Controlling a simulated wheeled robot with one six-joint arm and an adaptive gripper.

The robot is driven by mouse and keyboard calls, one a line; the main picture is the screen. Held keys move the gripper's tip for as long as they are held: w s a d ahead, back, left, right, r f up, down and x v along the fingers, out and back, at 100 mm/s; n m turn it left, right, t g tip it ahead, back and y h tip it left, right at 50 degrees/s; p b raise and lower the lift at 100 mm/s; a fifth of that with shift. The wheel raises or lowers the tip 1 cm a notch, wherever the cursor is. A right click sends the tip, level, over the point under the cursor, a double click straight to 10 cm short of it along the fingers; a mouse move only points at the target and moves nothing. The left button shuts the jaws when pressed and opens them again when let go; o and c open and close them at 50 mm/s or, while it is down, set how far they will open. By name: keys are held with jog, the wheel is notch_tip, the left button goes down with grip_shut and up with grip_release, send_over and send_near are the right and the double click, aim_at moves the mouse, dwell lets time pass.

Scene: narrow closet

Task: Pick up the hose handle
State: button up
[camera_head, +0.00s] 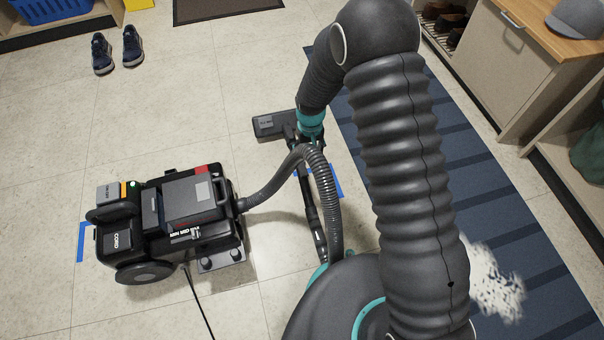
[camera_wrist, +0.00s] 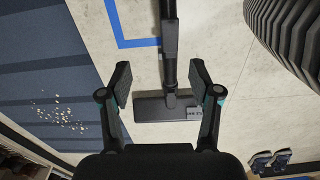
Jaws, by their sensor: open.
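A black vacuum cleaner (camera_head: 185,222) stands on the tiles at the left. Its ribbed grey hose (camera_head: 272,187) arcs up and then down to the near end of a dark wand, where the handle (camera_head: 321,243) seems to be; my own body partly hides this end. The floor head (camera_head: 274,125) lies at the wand's far end. My gripper (camera_wrist: 160,78) is open and empty, with a finger at either side of the wand (camera_wrist: 168,40) in the wrist view, and the floor head (camera_wrist: 155,108) shows between the fingers. I cannot tell the height above the wand. The handle is not clearly seen in the wrist view.
Blue tape (camera_head: 82,242) marks the floor. A striped blue mat (camera_head: 520,265) at the right bears spilled white bits (camera_head: 497,278). Shoes (camera_head: 117,50) stand at the back left. A cabinet (camera_head: 515,65) bounds the right. Open tiles lie left of the vacuum.

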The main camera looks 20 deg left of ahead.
send_over(303, 172)
notch_tip(303, 172, down, 4)
jog(key=shift+a+f, duration=0.1)
jog(key=shift+f, duration=0.15)
notch_tip(303, 172, down, 8)
jog(key=shift+r, duration=0.2)
jog(key=shift+d+f+b, duration=0.15)
jog(key=shift+f+b, duration=0.05)
jog(key=shift+f, duration=1.35)
jog(key=shift+d+f+b, duration=0.1)
jog(key=shift+f+b, duration=0.1)
jog(key=shift+f, duration=1.3)
grip_shut()
